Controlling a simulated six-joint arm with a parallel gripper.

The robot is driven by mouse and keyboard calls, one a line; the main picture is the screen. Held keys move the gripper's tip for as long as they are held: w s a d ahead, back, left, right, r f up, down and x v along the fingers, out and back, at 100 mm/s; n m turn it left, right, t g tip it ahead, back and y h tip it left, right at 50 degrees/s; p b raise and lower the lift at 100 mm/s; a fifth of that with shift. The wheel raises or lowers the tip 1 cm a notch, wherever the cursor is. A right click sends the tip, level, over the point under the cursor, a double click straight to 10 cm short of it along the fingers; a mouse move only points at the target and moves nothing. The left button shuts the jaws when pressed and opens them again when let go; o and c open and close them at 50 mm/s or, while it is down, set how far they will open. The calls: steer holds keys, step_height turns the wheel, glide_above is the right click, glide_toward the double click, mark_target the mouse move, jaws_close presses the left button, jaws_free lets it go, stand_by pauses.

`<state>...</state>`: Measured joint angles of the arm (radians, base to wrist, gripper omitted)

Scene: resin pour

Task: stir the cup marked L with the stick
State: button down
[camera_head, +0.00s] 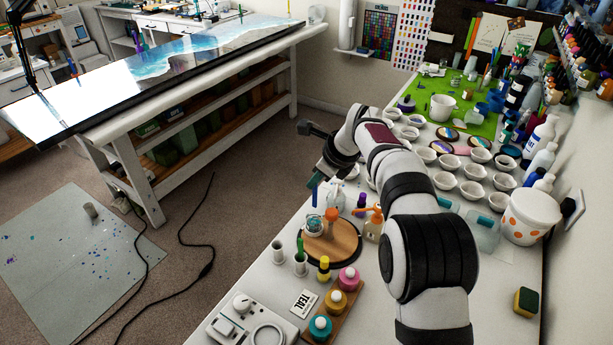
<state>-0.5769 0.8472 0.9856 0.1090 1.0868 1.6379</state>
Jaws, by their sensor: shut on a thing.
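My gripper (316,181) is above the round wooden board, with its fingers pointing down. It is shut on a thin bluish stick (315,198), which hangs down towards a small clear cup (314,227) on the board's left part. I cannot tell whether the stick's lower end is inside the cup or touching its contents. No letter L is readable on any cup at this size. An orange-topped item (332,214) stands just right of the clear cup.
The round wooden board (345,240) stands on the white bench. Small white pots, one holding a green marker (300,246), a yellow-capped bottle (323,268) and a rack of colour bottles (348,279) stand in front. Several white cups (445,181) crowd the bench behind my arm.

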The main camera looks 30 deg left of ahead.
mark_target(315, 204)
steer(key=shift+w+a+f, duration=0.1)
steer(key=shift+f, duration=2.1)
steer(key=shift+w+a+f, duration=0.1)
steer(key=shift+f, duration=2.05)
steer(key=shift+d, duration=0.15)
